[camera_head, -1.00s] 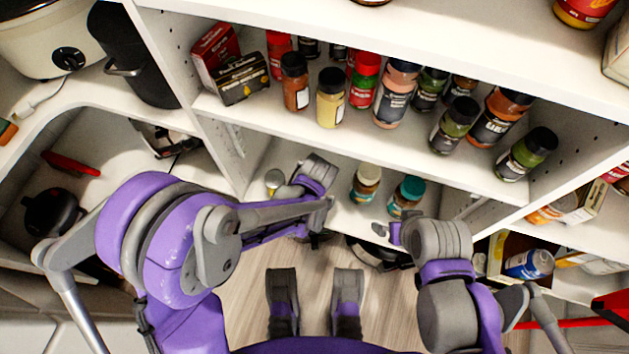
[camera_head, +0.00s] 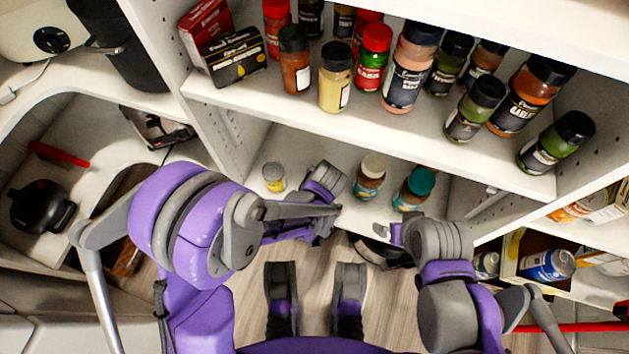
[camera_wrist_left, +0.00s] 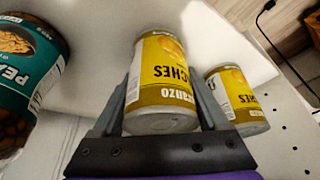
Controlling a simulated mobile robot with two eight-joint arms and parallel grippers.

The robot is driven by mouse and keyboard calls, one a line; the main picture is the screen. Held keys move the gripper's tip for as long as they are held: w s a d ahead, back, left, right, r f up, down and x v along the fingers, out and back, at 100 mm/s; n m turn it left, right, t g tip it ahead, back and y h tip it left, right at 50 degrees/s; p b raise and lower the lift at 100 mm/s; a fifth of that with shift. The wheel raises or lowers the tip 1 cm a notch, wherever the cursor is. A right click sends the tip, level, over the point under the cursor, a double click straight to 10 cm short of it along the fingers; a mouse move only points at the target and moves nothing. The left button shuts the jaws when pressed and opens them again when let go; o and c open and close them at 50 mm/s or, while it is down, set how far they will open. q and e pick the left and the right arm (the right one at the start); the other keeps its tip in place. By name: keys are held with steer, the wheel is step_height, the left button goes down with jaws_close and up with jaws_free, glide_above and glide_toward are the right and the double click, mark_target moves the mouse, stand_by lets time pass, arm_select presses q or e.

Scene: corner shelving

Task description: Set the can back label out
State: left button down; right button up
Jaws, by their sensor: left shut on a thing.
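My left gripper (camera_head: 328,178) is shut on a can with a yellow-gold label (camera_wrist_left: 162,72). The left wrist view shows the can between the fingers, its printed label facing that camera and its lettering upside down in that picture. The held can is hidden behind the gripper in the head view. A matching can (camera_head: 273,177) stands on the lower shelf to the left; it also shows in the left wrist view (camera_wrist_left: 237,100), apart from the held can. My right gripper (camera_head: 385,231) is near the shelf's front edge, its fingers too unclear to judge.
A white-lidded jar (camera_head: 370,178) and a teal-lidded jar (camera_head: 413,188) stand right of my left gripper on the lower shelf (camera_head: 262,215). A teal-labelled peanut jar (camera_wrist_left: 28,75) shows in the left wrist view. The upper shelf (camera_head: 300,115), crowded with spice jars, overhangs it.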

arm_select(q)
steer(key=shift+f, duration=0.35)
stand_by(0.3)
jaws_free()
steer(key=shift+r, duration=0.15)
steer(key=p+v, duration=0.3)
steer(key=v, duration=0.7)
steer(key=shift+s+r, duration=0.2)
steer(key=shift+r, duration=0.1)
steer(key=shift+s+f, duration=0.1)
